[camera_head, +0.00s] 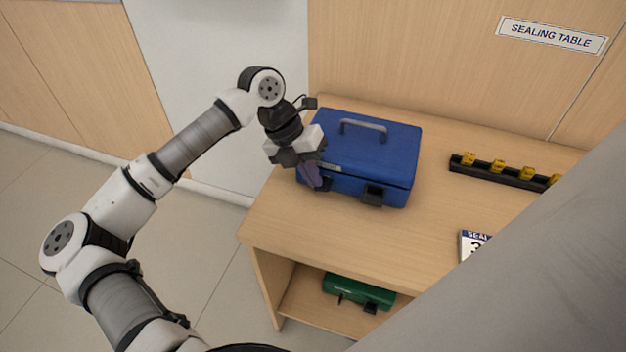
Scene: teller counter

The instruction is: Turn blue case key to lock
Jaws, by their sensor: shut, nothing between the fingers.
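A blue case (364,152) with a grey handle on its lid stands on the wooden table, lid down. A dark latch or lock piece (372,195) shows at the right of its front face. My gripper (320,186) is at the front left corner of the case, pointing down, with its fingers shut and nothing held. The fingers overlap the case's front left in the picture; I cannot tell whether they touch it. No key can be made out; the left part of the case's front is hidden behind my gripper.
A black rack (505,174) with several yellow pieces lies to the right. A card (473,243) is partly hidden by a grey surface at the lower right. A green case (358,291) is on the shelf below. The tabletop (420,230) before the blue case is clear.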

